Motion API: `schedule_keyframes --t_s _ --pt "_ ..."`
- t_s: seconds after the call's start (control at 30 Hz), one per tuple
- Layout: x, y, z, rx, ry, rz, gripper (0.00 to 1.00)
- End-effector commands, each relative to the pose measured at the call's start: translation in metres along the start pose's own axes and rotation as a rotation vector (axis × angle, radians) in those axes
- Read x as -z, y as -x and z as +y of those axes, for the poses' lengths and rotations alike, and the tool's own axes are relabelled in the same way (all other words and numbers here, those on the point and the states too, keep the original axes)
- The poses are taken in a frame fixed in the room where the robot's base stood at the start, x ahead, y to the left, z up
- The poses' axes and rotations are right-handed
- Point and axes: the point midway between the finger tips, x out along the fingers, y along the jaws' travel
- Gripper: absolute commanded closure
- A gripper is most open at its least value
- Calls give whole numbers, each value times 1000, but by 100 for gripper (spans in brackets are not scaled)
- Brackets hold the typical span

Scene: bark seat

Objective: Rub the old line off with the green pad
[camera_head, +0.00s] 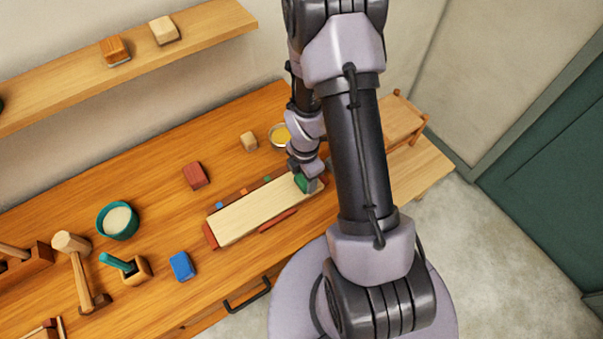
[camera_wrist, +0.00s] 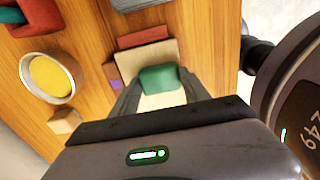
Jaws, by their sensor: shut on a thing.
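A pale wooden board (camera_head: 250,213) lies on the workbench, with reddish end blocks and strips along its edges. My gripper (camera_head: 307,184) is over the board's right end and is shut on the green pad (camera_head: 301,183). In the wrist view the green pad (camera_wrist: 160,79) sits between the two fingers, above the pale board (camera_wrist: 150,57). I cannot tell whether the pad touches the board. No old line can be made out on the bare wood in either view; the part under the pad is hidden.
A dish with yellow contents (camera_head: 280,135) and a wooden block (camera_head: 249,141) stand behind the board. A red block (camera_head: 195,175), blue block (camera_head: 182,266), teal bowl (camera_head: 118,220) and mallet (camera_head: 80,270) are to the left. A shelf (camera_head: 190,35) runs along the wall.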

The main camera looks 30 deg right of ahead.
Motion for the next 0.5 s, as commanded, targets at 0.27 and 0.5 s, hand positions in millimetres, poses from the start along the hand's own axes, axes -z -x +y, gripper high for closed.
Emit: schedule_keyframes --t_s 0.27,0.5 --pt "0 1 20 3 0 1 78" --pt "0 1 27 4 -1 1 78"
